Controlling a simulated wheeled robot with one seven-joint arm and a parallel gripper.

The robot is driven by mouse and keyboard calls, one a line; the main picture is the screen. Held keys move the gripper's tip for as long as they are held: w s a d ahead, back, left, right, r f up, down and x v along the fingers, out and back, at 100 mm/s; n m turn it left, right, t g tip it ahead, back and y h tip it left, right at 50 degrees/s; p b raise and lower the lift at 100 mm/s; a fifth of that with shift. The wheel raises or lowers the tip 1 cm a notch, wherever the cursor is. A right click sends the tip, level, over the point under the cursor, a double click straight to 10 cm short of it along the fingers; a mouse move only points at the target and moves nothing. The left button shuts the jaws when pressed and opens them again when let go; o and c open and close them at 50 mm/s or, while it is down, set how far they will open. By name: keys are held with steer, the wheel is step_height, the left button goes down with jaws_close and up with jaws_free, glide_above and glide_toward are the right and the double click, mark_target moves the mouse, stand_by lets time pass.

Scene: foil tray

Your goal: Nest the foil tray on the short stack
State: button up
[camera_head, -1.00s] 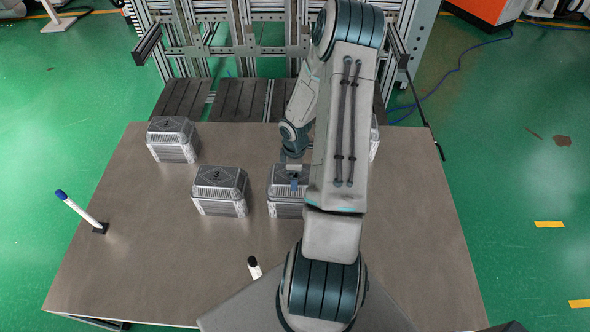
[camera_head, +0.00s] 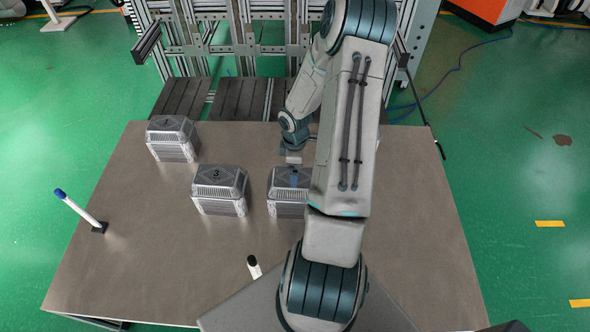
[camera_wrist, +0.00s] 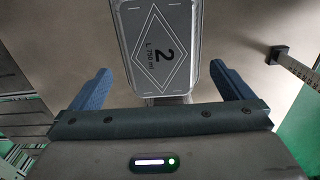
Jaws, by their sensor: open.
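A foil stack marked 2 (camera_wrist: 160,48) fills the top centre of the wrist view. In the head view the stack beside my arm (camera_head: 285,207) is partly covered by the arm. My gripper (camera_wrist: 160,72) is open, its two blue fingers spread to either side of the near end of stack 2, with nothing visibly clamped. A foil stack marked 1 (camera_head: 172,138) stands further back left. Stack heights are hard to tell.
A white post with a blue top (camera_head: 80,212) stands on the table (camera_head: 130,265) at the left. A short post with a black top (camera_head: 254,266) stands near the front. The table's front left is clear. A metal frame (camera_head: 245,40) rises behind. My arm hides the right-centre area.

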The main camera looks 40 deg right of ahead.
step_height(320, 180, up, 10)
steer(key=shift+r, duration=0.2)
stand_by(0.7)
steer(key=s+a+r+m+t, duration=0.1)
steer(key=s+a+r+m, duration=0.4)
steer(key=a+r, duration=0.5)
steer(key=s+a+r+m+t, duration=0.2)
steer(key=s+a+r+m, duration=0.3)
steer(key=s+a+r, duration=0.4)
step_height(320, 180, up, 4)
steer(key=shift+s+a+f, duration=0.2)
steer(key=shift+a, duration=0.8)
